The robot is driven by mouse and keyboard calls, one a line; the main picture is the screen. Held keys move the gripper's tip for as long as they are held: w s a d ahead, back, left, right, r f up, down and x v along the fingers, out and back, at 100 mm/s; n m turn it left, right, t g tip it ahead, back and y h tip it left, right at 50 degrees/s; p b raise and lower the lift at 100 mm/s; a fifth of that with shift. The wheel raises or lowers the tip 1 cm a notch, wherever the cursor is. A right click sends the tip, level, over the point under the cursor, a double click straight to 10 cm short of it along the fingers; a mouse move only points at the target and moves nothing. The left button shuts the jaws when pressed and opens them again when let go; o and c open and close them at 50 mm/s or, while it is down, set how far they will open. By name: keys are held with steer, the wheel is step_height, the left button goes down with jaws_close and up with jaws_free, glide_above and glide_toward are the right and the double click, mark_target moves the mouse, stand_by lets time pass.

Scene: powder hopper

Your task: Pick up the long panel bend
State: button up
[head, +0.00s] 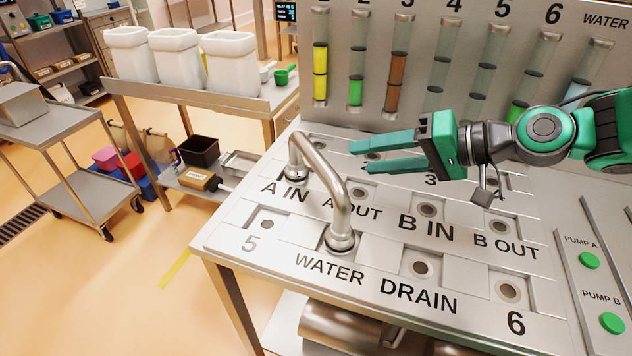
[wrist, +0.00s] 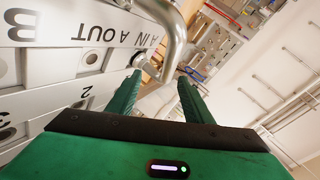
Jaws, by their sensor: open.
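The long panel bend (head: 331,187) is a shiny metal U-shaped pipe standing on the labelled panel (head: 300,231). One end sits at the A IN port and the other at the WATER port, and its top arches above the panel. In the wrist view the bend (wrist: 177,38) shows just past the fingertips, partly cut off by the top edge. My green gripper (head: 360,156) is to the right of the bend, above the panel, with its fingers pointing left toward it. The gripper (wrist: 158,80) is open, with nothing between its fingers, and looks apart from the bend.
Several coloured level tubes (head: 396,65) stand on the upright board behind the panel. Pump buttons (head: 589,260) are at the right. White containers (head: 232,65) stand on a bench at the back left, and a metal cart (head: 75,145) is at far left.

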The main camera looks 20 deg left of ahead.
mark_target(317, 161)
steer(key=shift+y, duration=0.3)
steer(key=shift+s+a+r+x, duration=0.1)
steer(key=shift+s+r+x, duration=0.1)
steer(key=shift+x, duration=1.75)
steer(key=shift+s+a+r+x, duration=0.1)
steer(key=shift+s+r+x, duration=0.05)
steer(key=shift+x, duration=1.8)
steer(key=shift+s+a+r+x, duration=0.15)
steer(key=shift+r+x, duration=0.05)
steer(key=shift+x, duration=1.8)
steer(key=shift+d, duration=0.1)
jaws_close()
steer(key=shift+f, duration=0.1)
